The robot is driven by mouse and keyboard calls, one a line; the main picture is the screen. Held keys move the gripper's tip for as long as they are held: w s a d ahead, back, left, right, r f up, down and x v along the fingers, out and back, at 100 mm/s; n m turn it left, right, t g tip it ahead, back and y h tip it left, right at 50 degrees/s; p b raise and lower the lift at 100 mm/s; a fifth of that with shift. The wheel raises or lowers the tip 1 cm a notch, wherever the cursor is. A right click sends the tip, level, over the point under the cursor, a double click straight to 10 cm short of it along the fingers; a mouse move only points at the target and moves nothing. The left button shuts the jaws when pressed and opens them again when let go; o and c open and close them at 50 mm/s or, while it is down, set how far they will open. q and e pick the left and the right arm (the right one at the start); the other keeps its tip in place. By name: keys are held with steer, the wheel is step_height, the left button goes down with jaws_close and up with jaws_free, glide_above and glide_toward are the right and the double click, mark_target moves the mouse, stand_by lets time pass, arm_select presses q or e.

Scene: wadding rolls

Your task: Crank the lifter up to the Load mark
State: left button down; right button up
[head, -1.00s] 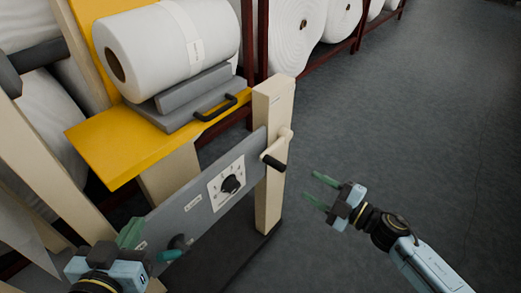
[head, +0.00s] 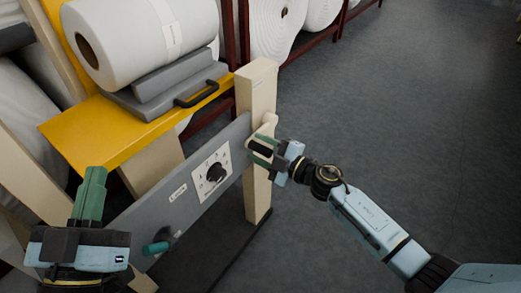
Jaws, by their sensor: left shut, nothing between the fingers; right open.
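The lifter has a yellow platform (head: 75,130) carrying a white roll (head: 125,45), beside a beige post (head: 258,90). The cream crank (head: 268,124) is on the post's right side, with a black handle (head: 261,149). My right gripper (head: 259,152) is open at the crank, its green fingers on either side of the handle; I cannot tell whether they touch it. My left gripper (head: 95,172) is shut and empty in front of the grey panel's left end, fingers pointing up. I cannot make out the Load mark.
The grey panel (head: 150,217) has a black dial (head: 215,172) on a white plate and a teal knob (head: 156,248) low down. A grey block with a black handle (head: 203,92) lies on the platform. White rolls (head: 275,25) stand on a rack behind. The floor at right is clear.

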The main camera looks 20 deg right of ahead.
jaws_close()
stand_by(0.3)
